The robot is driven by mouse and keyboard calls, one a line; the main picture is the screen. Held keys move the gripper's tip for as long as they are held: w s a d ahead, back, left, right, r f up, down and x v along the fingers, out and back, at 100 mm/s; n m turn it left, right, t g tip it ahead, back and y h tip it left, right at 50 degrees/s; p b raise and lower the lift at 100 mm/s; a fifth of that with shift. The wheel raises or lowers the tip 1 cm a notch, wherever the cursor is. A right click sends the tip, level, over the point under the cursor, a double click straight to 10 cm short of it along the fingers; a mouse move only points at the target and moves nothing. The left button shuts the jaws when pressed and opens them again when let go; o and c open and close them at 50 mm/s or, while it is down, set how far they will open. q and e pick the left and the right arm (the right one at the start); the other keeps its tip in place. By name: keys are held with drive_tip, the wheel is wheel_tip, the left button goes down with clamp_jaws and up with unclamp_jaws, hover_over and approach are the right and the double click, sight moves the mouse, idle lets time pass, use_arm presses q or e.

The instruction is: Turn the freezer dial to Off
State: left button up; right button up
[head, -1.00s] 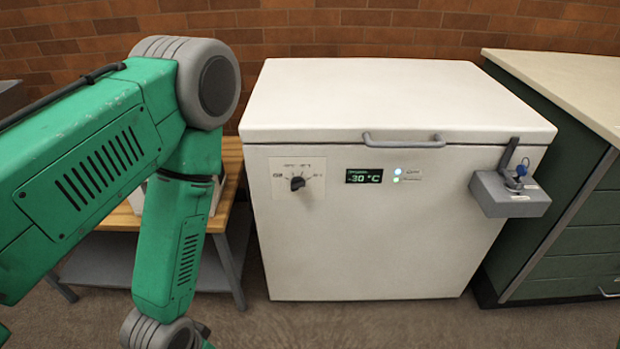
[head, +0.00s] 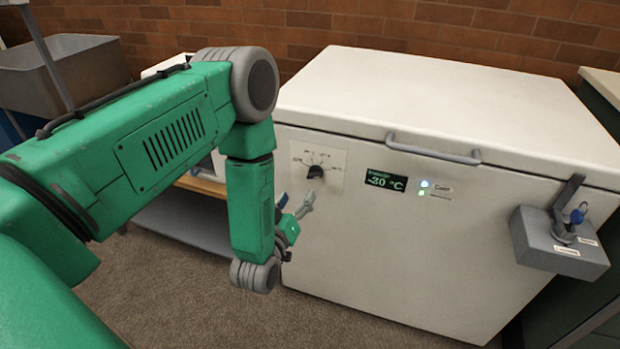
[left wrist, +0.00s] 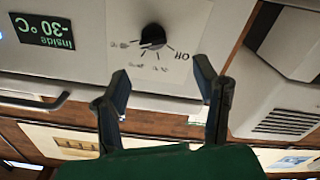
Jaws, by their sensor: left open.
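The white chest freezer (head: 420,230) stands in front of me with its lid closed. Its black dial (head: 315,172) sits on a pale marked plate at the front left. In the left wrist view the dial (left wrist: 153,36) appears upside down, with the "Off" mark to its right; the knob's exact setting is hard to read. The display (head: 385,181) reads -30 °C. My left gripper (head: 297,202) is open and empty, just below and left of the dial. In the left wrist view its two fingers (left wrist: 162,85) are apart, with the dial beyond the gap, untouched. My right gripper is not visible.
A handle (head: 433,150) runs along the lid's front edge. A grey latch box (head: 558,242) juts out at the freezer's right. A low wooden-topped bench (head: 203,186) and a grey bin (head: 62,75) stand to the left. Brown carpet is clear in front.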

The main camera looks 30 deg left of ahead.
sight(313, 176)
use_arm(q)
drive_tip(key=w, duration=0.2)
drive_tip(key=w+b, duration=0.1)
drive_tip(key=w, duration=0.4)
drive_tip(key=shift+r, duration=0.25)
drive_tip(key=shift+w+a+f+b, duration=0.15)
drive_tip(key=shift+w+a, duration=0.15)
drive_tip(key=shift+w, duration=0.15)
drive_tip(key=shift+w+a+b, duration=0.15)
drive_tip(key=shift+w+a, duration=0.1)
drive_tip(key=shift+w, duration=0.15)
drive_tip(key=shift+w+a+f, duration=0.1)
drive_tip(key=shift+w+a, duration=0.15)
drive_tip(key=shift+a, duration=0.2)
drive_tip(key=shift+d, duration=0.35)
drive_tip(key=shift+c, duration=1.2)
drive_tip(key=shift+d, duration=0.15)
drive_tip(key=c, duration=0.9)
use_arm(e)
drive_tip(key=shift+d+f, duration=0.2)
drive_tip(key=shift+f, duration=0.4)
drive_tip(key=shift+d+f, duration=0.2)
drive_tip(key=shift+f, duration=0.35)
